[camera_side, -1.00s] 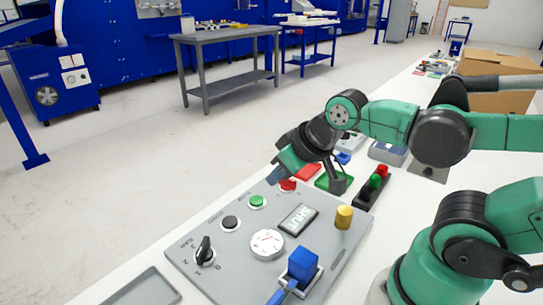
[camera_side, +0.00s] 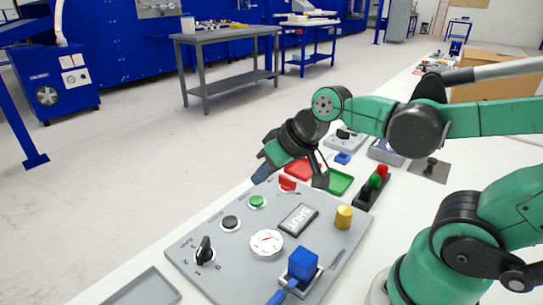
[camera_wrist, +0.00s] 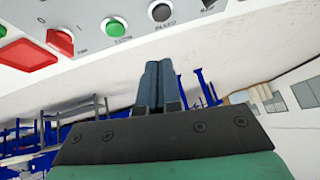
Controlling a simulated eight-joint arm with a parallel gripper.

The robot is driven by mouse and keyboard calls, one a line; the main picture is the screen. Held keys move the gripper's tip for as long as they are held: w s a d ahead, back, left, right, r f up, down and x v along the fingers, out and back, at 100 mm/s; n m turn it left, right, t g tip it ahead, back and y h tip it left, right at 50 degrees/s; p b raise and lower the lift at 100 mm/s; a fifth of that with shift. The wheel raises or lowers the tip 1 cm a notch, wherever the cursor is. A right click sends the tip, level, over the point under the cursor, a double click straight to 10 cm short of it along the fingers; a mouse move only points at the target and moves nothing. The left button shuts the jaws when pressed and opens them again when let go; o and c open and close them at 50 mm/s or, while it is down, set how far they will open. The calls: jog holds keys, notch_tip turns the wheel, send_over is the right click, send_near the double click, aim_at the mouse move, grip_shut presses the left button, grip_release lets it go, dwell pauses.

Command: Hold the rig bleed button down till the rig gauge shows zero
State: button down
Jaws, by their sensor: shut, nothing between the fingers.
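The grey rig panel (camera_side: 228,268) lies on the white bench. Its black bleed button (camera_side: 231,223) sits between the black selector knob (camera_side: 204,249) and the green button (camera_side: 256,201); the label beside the bleed button (camera_wrist: 161,11) shows in the wrist view. The round rig gauge (camera_side: 267,244) has a red needle off to one side; its value is too small to read.
A grey tray (camera_side: 143,289) lies at the near left. Red and green trays (camera_side: 340,182) and a rack with red and green pieces (camera_side: 372,187) lie behind the panel.

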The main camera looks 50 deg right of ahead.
aim_at(234, 222)
jog(key=w+a+m+y, duration=0.1)
jog(key=w+a+y, duration=0.1)
jog(key=w+y, duration=0.2)
jog(key=shift+w+a+f, duration=0.15)
jog(key=shift+w+f, duration=0.1)
jog(key=shift+w, duration=0.75)
jog(key=shift+f, duration=4.45)
jog(key=shift+r, duration=0.1)
jog(key=shift+r, duration=2.45)
